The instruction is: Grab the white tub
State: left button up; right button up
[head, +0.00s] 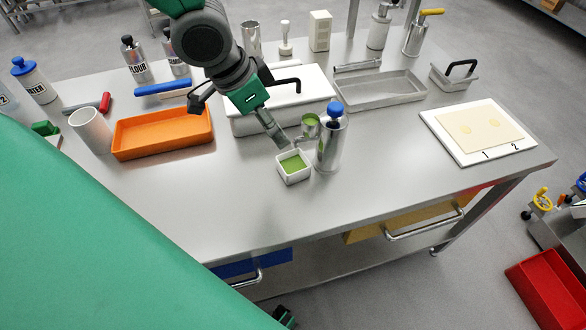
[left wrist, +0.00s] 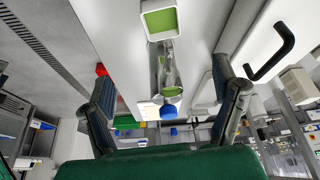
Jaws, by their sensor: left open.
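A small square white tub (head: 293,168) with a green filling stands upright on the steel table, near the middle. It also shows at the top of the left wrist view (left wrist: 160,20). My left gripper (head: 243,122) is open above the table, behind and to the left of the tub. In the left wrist view its two fingers stand wide apart with nothing held between them. The tub lies beyond the fingertips, and no contact shows.
A steel bottle with a blue cap (head: 331,142) stands close right of the tub. A small cup with green contents (head: 310,122) is just behind. A white lidded box (head: 318,82) and an orange tray (head: 163,133) lie further back. The table's front is clear.

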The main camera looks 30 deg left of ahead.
pick_arm(q)
notch_tip(320, 180, down, 3)
jog(key=b, duration=0.5)
send_near(299, 169)
jog(key=shift+s+f, duration=0.15)
jog(key=shift+f, duration=0.35)
jog(key=shift+d+f, duration=0.25)
jog(key=shift+d, duration=0.1)
jog(key=x, duration=0.1)
jog(key=b+x, duration=0.1)
jog(key=x, duration=0.2)
jog(key=shift+w+a+f+b, duration=0.25)
jog(key=shift+w+a+b, duration=0.1)
jog(key=shift+w, duration=0.15)
jog(key=shift+w+f, duration=0.1)
jog(key=shift+f, duration=0.1)
jog(key=shift+d+r, duration=0.1)
jog(key=c, duration=0.9)
jog(key=shift+d, duration=0.1)
jog(key=shift+c, duration=1.3)
pick_arm(e)
notch_tip(299, 169, down, 8)
jog(key=shift+d, duration=0.2)
